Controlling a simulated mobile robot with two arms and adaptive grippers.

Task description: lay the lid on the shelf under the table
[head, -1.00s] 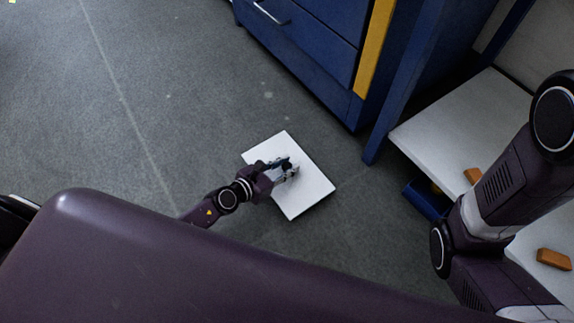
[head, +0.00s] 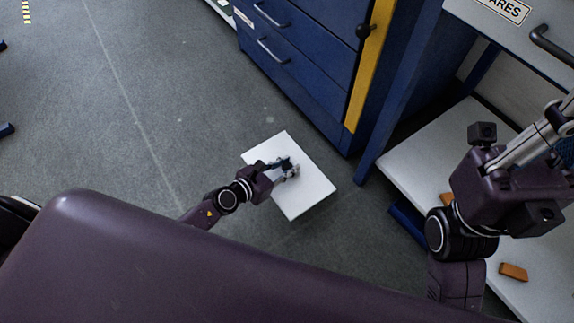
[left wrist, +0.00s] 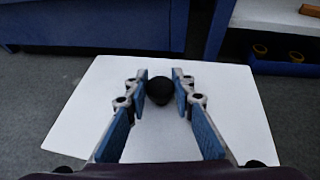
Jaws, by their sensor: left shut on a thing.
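The lid (head: 308,190) is a white square plate with a black knob. In the head view it hangs in my left gripper (head: 290,168), left of the shelf. The left wrist view shows the lid (left wrist: 85,100) too, with my left gripper (left wrist: 160,92) shut on its knob (left wrist: 159,91). The shelf under the table (head: 425,150) is a white board at the right. It also shows at the top of the left wrist view (left wrist: 275,13). My right gripper (head: 555,130) is at the right edge, partly cut off, and its jaw opening is unclear.
A blue drawer cabinet (head: 310,70) stands left of the table, whose blue leg (head: 400,100) is near the shelf's edge. Orange blocks (head: 513,272) lie on the shelf. A blue bin (head: 408,222) is beside it.

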